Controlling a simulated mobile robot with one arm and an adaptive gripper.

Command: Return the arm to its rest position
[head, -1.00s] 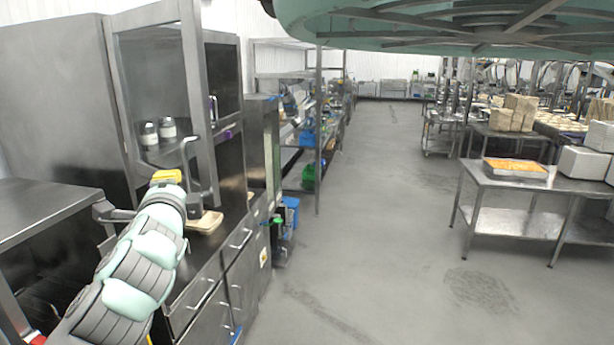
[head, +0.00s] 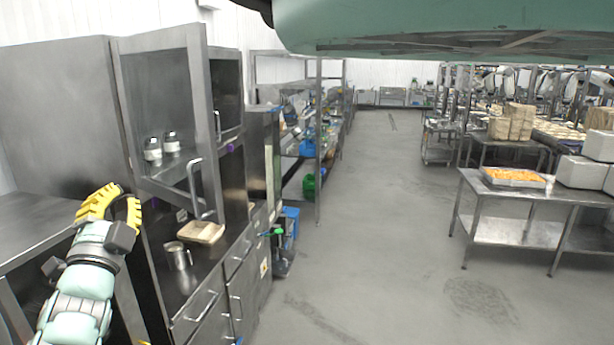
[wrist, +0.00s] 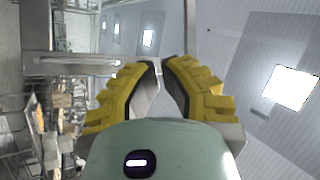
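My gripper (head: 122,194), with yellow ribbed fingers, is raised at the left of the head view, in front of the grey steel counter on the left. In the wrist view my gripper (wrist: 160,65) has its two fingertips close together with a narrow gap between them. Nothing is held between the fingers. My arm comes up from the bottom left corner of the head view, and its lower links are cut off by the picture's edge.
A steel cabinet's glass door (head: 160,120) stands open just right of my gripper. A metal cup (head: 178,256) and a beige tray (head: 201,232) are on the dark counter. An orange-filled tray (head: 514,177) is on a steel table at right. The middle floor is clear.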

